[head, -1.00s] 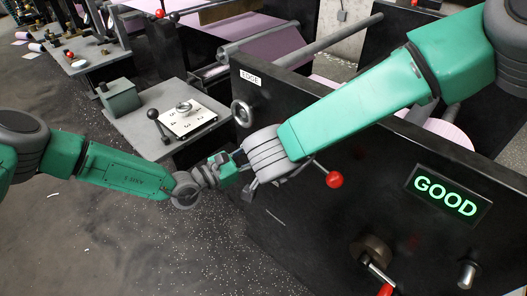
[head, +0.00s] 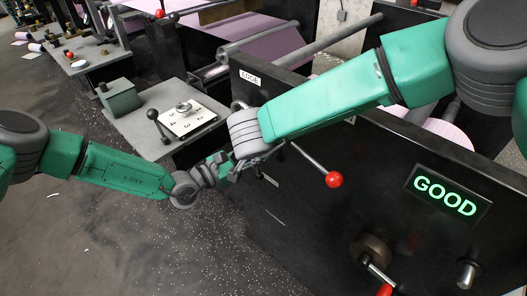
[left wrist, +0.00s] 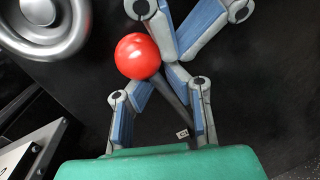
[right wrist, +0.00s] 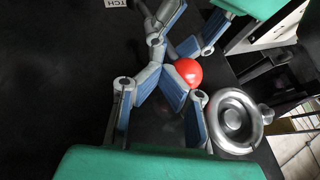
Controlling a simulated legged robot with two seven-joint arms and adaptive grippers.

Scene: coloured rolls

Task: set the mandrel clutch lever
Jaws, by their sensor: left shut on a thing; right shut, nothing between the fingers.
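The clutch lever shows in the left wrist view as a red ball (left wrist: 137,55) on a dark shaft (left wrist: 174,96), against the black machine panel. My left gripper (left wrist: 163,76) is shut on the lever just below the ball. My right gripper (right wrist: 166,68) is shut and empty; its fingertips are close beside the red ball (right wrist: 190,73) in the right wrist view. I cannot tell if they touch it. A small label ending in "TCH" (right wrist: 117,3) is on the panel. In the head view the ball is hidden around the two grippers.
A silver handwheel (left wrist: 43,20) is close to the ball. Another red-knobbed lever (head: 334,179) is right of the grippers, below my right arm. A green "GOOD" display (head: 446,191) and a crank (head: 377,268) are further right. A grey bench with a dial plate (head: 184,118) stands at left.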

